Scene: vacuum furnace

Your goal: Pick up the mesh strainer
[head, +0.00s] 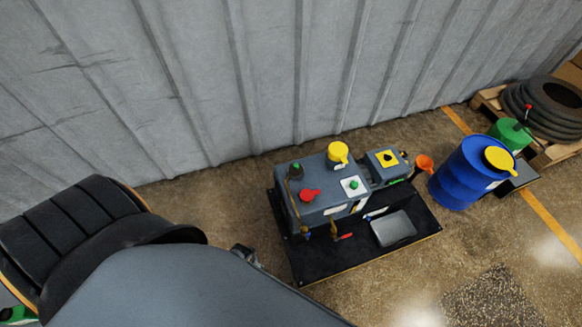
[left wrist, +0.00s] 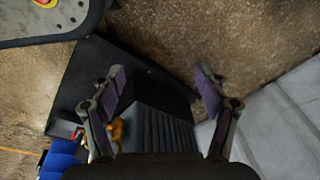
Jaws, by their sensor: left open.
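I cannot make out a mesh strainer for certain in either view. In the head view, an orange funnel-shaped thing (head: 424,163) stands between the pump unit and a blue drum; whether it has mesh is too small to tell. My left gripper (left wrist: 158,78) shows in the left wrist view with its two fingers spread wide and nothing between them. Beyond the fingers lies a black ribbed body (left wrist: 160,130), with a small orange-yellow part (left wrist: 117,130) partly hidden behind the left finger. My right gripper is in neither view.
A grey pump unit (head: 322,198) and a shallow grey tray (head: 393,229) sit on a black base (head: 330,259). The blue drum (head: 459,175) stands to the right, near a pallet (head: 490,100) with coiled hose. A corrugated wall (head: 270,70) runs behind. Speckled floor (head: 400,290) is open in front.

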